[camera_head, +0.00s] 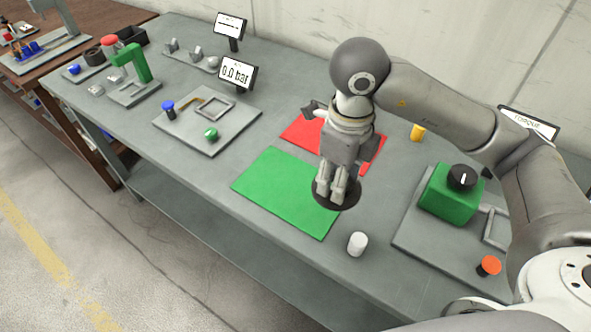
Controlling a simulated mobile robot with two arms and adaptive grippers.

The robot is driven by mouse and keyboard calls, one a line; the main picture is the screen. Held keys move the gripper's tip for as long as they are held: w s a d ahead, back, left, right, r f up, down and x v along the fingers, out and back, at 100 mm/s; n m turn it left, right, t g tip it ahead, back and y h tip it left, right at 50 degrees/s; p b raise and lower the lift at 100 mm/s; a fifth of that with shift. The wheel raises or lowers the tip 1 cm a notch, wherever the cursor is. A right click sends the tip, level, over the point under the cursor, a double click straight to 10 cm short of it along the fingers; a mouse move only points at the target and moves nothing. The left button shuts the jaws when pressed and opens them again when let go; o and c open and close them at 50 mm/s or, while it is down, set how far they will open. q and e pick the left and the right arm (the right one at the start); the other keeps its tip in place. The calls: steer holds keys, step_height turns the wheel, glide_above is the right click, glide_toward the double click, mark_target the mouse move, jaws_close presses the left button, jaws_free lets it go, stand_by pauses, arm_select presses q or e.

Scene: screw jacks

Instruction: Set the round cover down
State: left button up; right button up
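The round cover (352,201) is a dark flat disc. It lies under the fingertips of my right gripper (330,196), whose arm comes in from the right. The fingers are close together and appear shut on the cover's middle; the grip point itself is hidden. The disc overlaps the right edge of the green mat (285,192) in the picture. I cannot tell whether it touches the surface. A red mat (300,131) lies behind, partly hidden by the gripper. My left gripper is not in view.
A white cylinder (357,244) stands just in front of the cover on the grey bench (210,198). A yellow cylinder (417,132) stands behind. A green box with a black knob (447,195) and an orange button (489,266) are at right. The green mat's left part is clear.

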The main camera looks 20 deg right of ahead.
steer(key=w+a+f+p, duration=0.2)
steer(key=w+a+f, duration=0.15)
steer(key=w, duration=0.35)
steer(key=p, duration=0.1)
glide_above(293, 187)
steer(key=f, duration=0.5)
steer(key=shift+s+f, duration=0.1)
steer(key=shift+s, duration=0.2)
steer(key=shift+w+a+f, duration=0.1)
steer(key=shift+w+f, duration=0.1)
step_height(293, 187, down, 2)
steer(key=shift+f+p, duration=0.1)
steer(key=shift+p, duration=0.75)
steer(key=shift+f, duration=0.4)
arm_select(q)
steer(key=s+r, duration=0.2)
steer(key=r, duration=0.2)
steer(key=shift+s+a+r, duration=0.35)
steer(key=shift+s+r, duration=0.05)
arm_select(e)
steer(key=shift+f, duration=0.15)
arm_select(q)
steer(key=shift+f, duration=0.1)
arm_select(e)
steer(key=shift+w+f, duration=0.1)
steer(key=o, duration=1.2)
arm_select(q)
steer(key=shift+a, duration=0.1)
arm_select(e)
steer(key=shift+o, duration=0.2)
